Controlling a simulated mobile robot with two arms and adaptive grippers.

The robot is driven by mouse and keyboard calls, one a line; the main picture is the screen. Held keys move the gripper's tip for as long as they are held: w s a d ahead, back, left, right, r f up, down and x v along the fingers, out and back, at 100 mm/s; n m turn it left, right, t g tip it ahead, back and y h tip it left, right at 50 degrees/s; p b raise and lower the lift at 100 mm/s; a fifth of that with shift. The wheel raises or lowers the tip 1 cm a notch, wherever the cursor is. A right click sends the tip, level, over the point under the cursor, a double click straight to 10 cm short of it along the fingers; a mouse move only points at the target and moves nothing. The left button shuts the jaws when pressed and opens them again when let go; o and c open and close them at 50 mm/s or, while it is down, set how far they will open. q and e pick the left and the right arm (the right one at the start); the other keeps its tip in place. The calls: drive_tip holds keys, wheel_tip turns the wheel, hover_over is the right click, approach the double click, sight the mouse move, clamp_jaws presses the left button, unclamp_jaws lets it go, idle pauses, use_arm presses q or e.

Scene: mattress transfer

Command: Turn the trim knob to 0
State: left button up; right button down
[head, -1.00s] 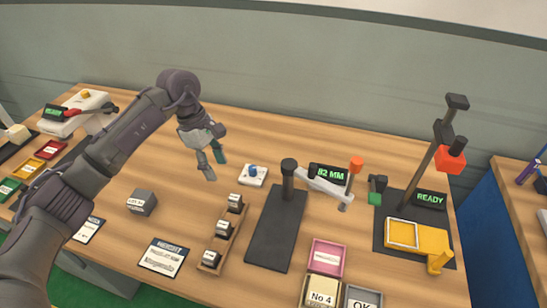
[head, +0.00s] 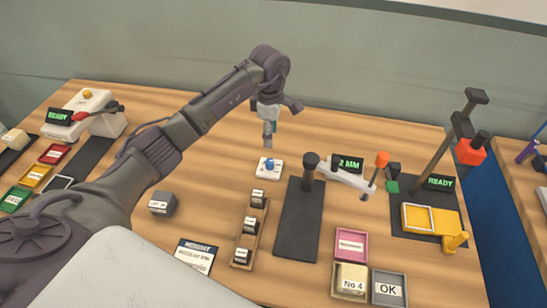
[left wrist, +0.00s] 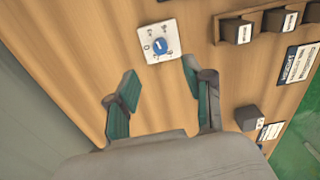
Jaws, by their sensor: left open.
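The trim knob (head: 269,164) is a small blue dial on a white square plate (head: 261,174), lying on the wooden table behind the dark gauge stand. In the left wrist view the blue knob (left wrist: 160,46) carries a white mark, and the plate (left wrist: 172,28) has small printed marks around it, one like a 0 at its left. My left gripper (head: 269,143) points down just behind and above the knob. In the left wrist view its green-padded fingers (left wrist: 160,74) are open, with nothing between them and the knob beyond their tips. My right gripper is not in view.
A rack of small weights (head: 252,228) is in front. A grey block (head: 162,203) lies at left. Table behind the knob is clear.

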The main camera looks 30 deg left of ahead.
sight(270, 161)
use_arm(q)
wheel_tip(270, 161, down, 10)
drive_tip(key=shift+r+p, duration=0.1)
drive_tip(key=shift+p, duration=0.8)
drive_tip(key=shift+f, duration=0.85)
drive_tip(key=shift+c, duration=0.4)
clamp_jaws()
